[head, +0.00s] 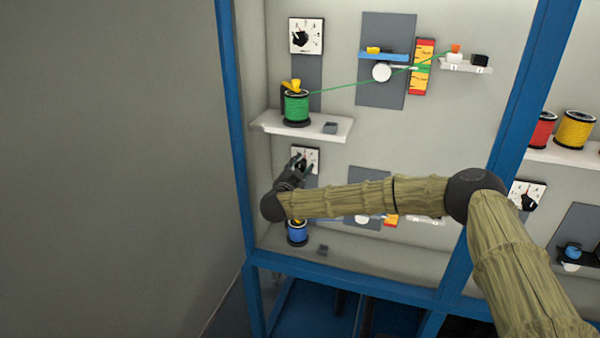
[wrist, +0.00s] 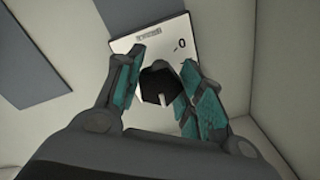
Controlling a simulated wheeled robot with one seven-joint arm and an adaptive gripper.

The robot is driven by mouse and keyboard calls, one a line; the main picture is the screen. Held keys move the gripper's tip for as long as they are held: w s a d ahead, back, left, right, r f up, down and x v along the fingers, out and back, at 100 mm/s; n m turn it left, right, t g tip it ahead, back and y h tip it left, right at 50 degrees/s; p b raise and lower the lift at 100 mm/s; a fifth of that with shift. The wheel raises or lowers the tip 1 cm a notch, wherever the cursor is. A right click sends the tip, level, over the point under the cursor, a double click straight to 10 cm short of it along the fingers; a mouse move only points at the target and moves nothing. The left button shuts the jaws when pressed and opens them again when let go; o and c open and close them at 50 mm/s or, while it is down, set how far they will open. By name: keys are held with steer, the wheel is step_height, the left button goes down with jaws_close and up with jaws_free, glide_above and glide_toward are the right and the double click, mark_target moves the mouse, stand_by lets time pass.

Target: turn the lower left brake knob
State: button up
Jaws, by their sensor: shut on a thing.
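The lower left brake knob (wrist: 161,84) is black with a pale pointer line. It sits on a white dial plate (wrist: 168,42), which also shows in the head view (head: 313,154) on the lower left panel. My gripper (wrist: 163,76) has its teal-padded fingers on both sides of the knob and is shut on it. In the head view, my gripper (head: 298,166) is at the dial and hides most of the knob. A "0" mark is visible on the plate to the right of the knob.
Above is a white shelf (head: 320,125) with a green spool (head: 296,107) and another brake dial (head: 306,36). A blue spool (head: 297,233) stands just below my wrist. A blue frame post (head: 232,120) is close on the left.

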steer(key=shift+f+m+b, duration=0.15)
steer(key=shift+m+b, duration=0.8)
steer(key=shift+b, duration=0.55)
steer(key=shift+f+m+b, duration=0.1)
steer(key=shift+m+b, duration=0.85)
steer(key=shift+b, duration=0.5)
steer(key=m+b, duration=0.2)
steer(key=b, duration=0.1)
steer(key=shift+r+m, duration=0.15)
steer(key=shift+m, duration=0.25)
steer(key=o, duration=1)
steer(key=shift+d, duration=0.1)
steer(key=shift+c, duration=0.2)
steer(key=shift+r, duration=0.1)
steer(key=v, duration=1.2)
